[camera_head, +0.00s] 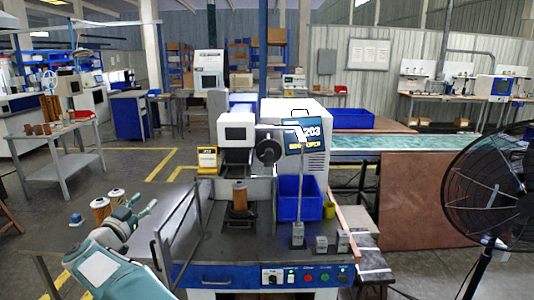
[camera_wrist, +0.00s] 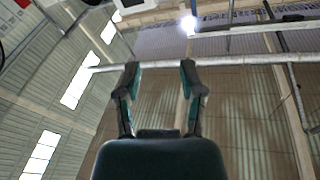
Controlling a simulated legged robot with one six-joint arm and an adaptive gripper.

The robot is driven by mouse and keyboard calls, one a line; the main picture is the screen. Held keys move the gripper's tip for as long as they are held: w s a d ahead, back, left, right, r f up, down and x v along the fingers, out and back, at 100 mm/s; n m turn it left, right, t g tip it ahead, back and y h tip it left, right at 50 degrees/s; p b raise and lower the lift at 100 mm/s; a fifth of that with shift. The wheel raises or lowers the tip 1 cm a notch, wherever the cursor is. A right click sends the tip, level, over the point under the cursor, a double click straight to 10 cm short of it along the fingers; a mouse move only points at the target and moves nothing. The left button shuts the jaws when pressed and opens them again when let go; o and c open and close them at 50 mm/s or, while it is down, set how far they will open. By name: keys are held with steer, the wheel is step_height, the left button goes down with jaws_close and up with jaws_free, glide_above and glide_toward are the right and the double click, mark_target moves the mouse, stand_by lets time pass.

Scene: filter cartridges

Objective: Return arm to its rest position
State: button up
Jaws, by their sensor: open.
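My gripper (camera_head: 136,200) is at the lower left in the head view, beside the open guard of the test machine (camera_head: 215,250). In the wrist view my gripper (camera_wrist: 160,75) has its two fingers apart with nothing between them, facing the hall's wall and roof. A brown filter cartridge (camera_head: 100,211) stands upright just left of my gripper; whether they touch I cannot tell. Another brown cartridge (camera_head: 239,194) stands upright in the machine's dark fixture (camera_head: 239,218).
A blue bin (camera_head: 297,200) and small grey blocks (camera_head: 321,243) sit on the machine's right side. The guard frame (camera_head: 178,235) stands close to my arm. A grey side table (camera_head: 52,258) is at left. A black fan (camera_head: 489,185) stands at right.

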steer(key=w+d+r+n+y, duration=0.3)
steer(key=d+r+n+y, duration=0.3)
steer(key=d+r, duration=0.55)
steer(key=s+d+r+n+g+y, duration=0.25)
steer(key=s+d+y, duration=0.2)
steer(key=d, duration=0.45)
steer(key=s+d+f+m+g+h, duration=0.1)
steer(key=s+d+f+g+h, duration=0.1)
steer(key=s+d+f, duration=0.5)
steer(key=s+d+f+g+h, duration=0.1)
steer(key=s+d+f+g, duration=0.4)
steer(key=s+d, duration=0.6)
steer(key=s+d+f+m+g+h, duration=0.1)
steer(key=s+d+f+g, duration=0.3)
steer(key=s+d+f, duration=0.5)
steer(key=s+h, duration=0.1)
steer(key=s, duration=0.5)
steer(key=shift+s+m+h, duration=0.25)
steer(key=shift+m+h, duration=0.1)
